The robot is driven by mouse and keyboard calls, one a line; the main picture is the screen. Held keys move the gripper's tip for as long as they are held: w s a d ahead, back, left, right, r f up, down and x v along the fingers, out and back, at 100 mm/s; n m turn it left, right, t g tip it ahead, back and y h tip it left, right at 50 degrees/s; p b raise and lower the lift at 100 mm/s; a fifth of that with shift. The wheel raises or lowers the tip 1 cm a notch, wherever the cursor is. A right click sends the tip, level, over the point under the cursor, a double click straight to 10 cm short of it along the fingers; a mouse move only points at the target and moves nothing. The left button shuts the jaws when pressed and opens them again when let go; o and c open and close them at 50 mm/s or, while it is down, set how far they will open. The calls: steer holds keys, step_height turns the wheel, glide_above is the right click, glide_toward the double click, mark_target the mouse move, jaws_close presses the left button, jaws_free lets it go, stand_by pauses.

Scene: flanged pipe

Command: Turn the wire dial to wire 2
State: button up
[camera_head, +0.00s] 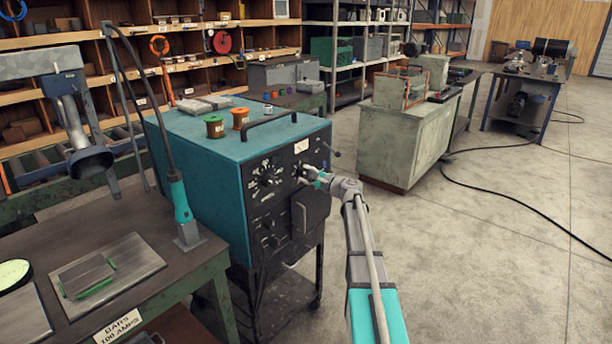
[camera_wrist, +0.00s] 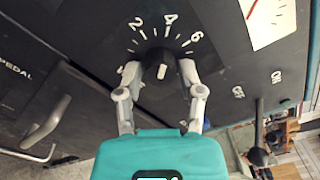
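The wire dial (camera_wrist: 161,66) is a round black knob with a short white mark, on a dark panel in the wrist view. White numbers stand around it: 2 at upper left, 4 at the top, 6 at upper right. The white mark shows on the knob's lower face; where it points is not clear. My gripper (camera_wrist: 160,72) has one grey finger on each side of the knob, tips close to it. Contact cannot be made out. In the head view my gripper (camera_head: 308,172) is at the front panel of the teal welding machine (camera_head: 190,160) and hides the dial.
In the wrist view, a white meter (camera_wrist: 270,20) is at upper right, an ON/OFF switch (camera_wrist: 257,157) at lower right and a handle (camera_wrist: 46,125) at left. In the head view, a workbench (camera_head: 150,215) stands left of the machine; open floor (camera_head: 450,260) lies right.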

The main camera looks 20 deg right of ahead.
jaws_close()
steer(key=shift+n, duration=0.3)
steer(key=n, duration=0.3)
steer(key=shift+n, duration=2.1)
steer(key=o, duration=0.5)
jaws_free()
